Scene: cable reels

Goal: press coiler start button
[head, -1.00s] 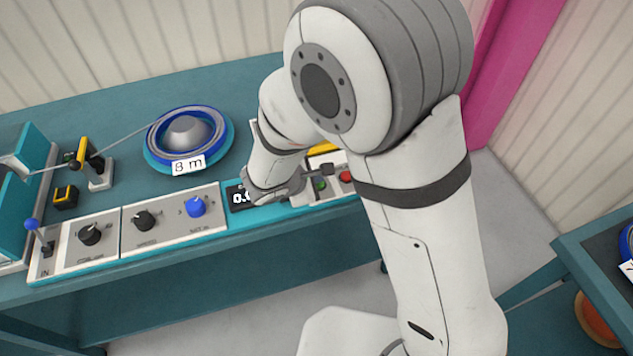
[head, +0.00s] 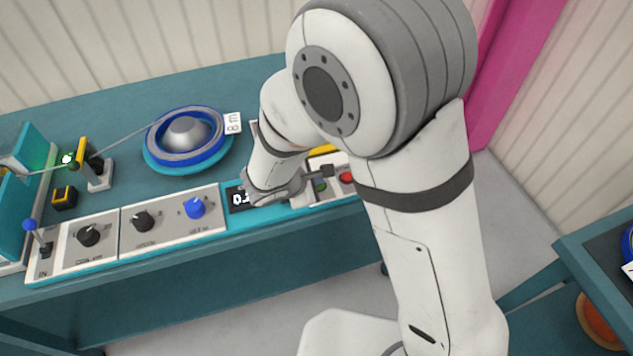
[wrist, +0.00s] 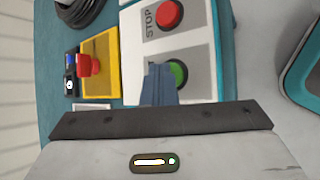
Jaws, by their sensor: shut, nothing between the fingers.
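The green start button (wrist: 179,72) sits on a white panel below the red STOP button (wrist: 168,14) in the wrist view. In the head view the green button (head: 321,186) and the red button (head: 346,177) show beside my gripper (head: 326,171). In the wrist view my gripper (wrist: 158,72) is shut and empty, its tips over the left edge of the green button and partly hiding it. I cannot tell whether they touch. The coiler's blue reel (head: 213,153) carries a white "8 m" tag (head: 233,122), now at its right side.
A yellow box with a red knob (wrist: 90,65) stands close to the button panel. Left along the bench (head: 130,100) are a dark display (head: 238,200), a blue knob (head: 196,207), black knobs and a blue-tipped lever (head: 30,225). A cable runs to the reel.

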